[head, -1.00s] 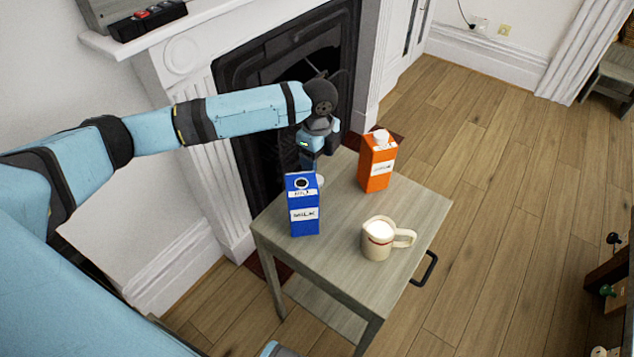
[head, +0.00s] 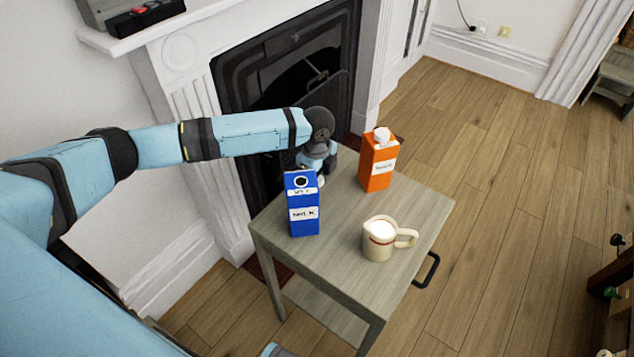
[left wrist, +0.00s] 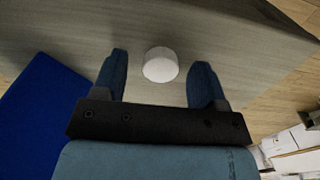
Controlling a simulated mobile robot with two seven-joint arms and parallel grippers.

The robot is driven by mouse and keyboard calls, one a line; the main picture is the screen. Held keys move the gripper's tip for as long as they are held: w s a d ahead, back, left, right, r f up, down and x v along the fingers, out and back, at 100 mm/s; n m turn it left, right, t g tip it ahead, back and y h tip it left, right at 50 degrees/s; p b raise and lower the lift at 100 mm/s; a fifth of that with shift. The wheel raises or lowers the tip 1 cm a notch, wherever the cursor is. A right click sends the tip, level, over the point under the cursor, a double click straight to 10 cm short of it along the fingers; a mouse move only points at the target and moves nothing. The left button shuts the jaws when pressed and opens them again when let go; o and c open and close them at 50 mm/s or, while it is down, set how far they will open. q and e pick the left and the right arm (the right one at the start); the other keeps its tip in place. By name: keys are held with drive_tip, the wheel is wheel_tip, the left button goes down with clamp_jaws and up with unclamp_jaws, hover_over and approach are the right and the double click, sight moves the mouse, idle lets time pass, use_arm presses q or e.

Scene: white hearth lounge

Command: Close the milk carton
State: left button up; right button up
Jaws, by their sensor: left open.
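The blue milk carton (head: 303,208) stands upright on the small table, with an uncovered dark round spout opening (head: 301,181) on top. Its blue side also shows at the left of the left wrist view (left wrist: 40,115). A white round cap (left wrist: 160,65) lies on the table behind the carton; part of it shows in the head view (head: 321,180). My left gripper (left wrist: 160,75) is open and points down over the cap, with one finger on either side and a gap to each. In the head view its fingers are hidden behind the carton.
An orange carton (head: 378,165) with a white cap stands at the table's back right. A cream mug or jug (head: 379,243) with white contents stands at the front right. The grey wooden table (head: 425,205) is close to the fireplace (head: 230,85).

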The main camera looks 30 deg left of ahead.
use_arm(q)
drive_tip(key=shift+f, duration=0.1)
drive_tip(key=c, duration=1)
drive_tip(key=shift+c, duration=0.2)
wheel_tip(320, 180, up, 20)
drive_tip(key=p, duration=0.3)
drive_tip(key=shift+p, duration=0.35)
use_arm(e)
drive_tip(key=shift+s+d+r+g, duration=0.2)
drive_tip(key=shift+s+r+g, duration=0.05)
drive_tip(key=shift+r+g, duration=0.05)
